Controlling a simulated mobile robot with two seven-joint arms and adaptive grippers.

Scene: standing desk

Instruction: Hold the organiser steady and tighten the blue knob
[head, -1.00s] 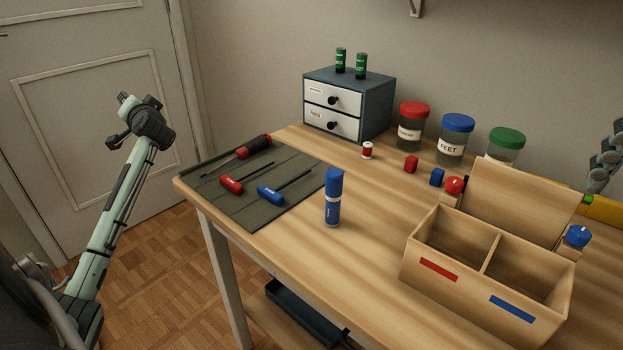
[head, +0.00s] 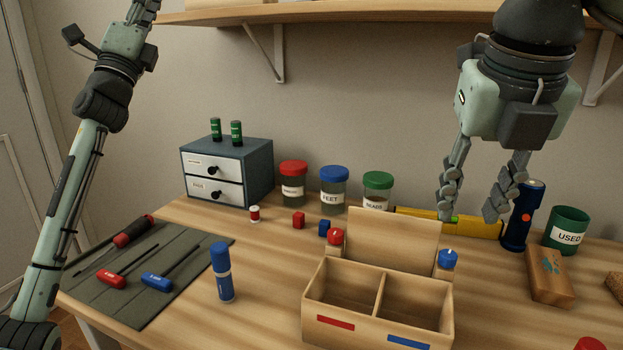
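The wooden organiser (head: 318,290) stands on the desk, with two open compartments, a raised back panel, and a red and a blue label on its front. The blue knob (head: 448,259) sits at its back right corner, and the red knob (head: 336,237) at its back left. My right gripper (head: 471,208) is open and empty, fingers pointing down, above the blue knob in the picture and apart from it. My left arm rises at the left and leaves the top of the view; its gripper is out of view.
A green "USED" tub (head: 567,231) and a wooden block (head: 550,276) stand right. A blue marker (head: 221,272) stands left, near the tool mat (head: 190,245). A shelf (head: 330,15) overhangs the back.

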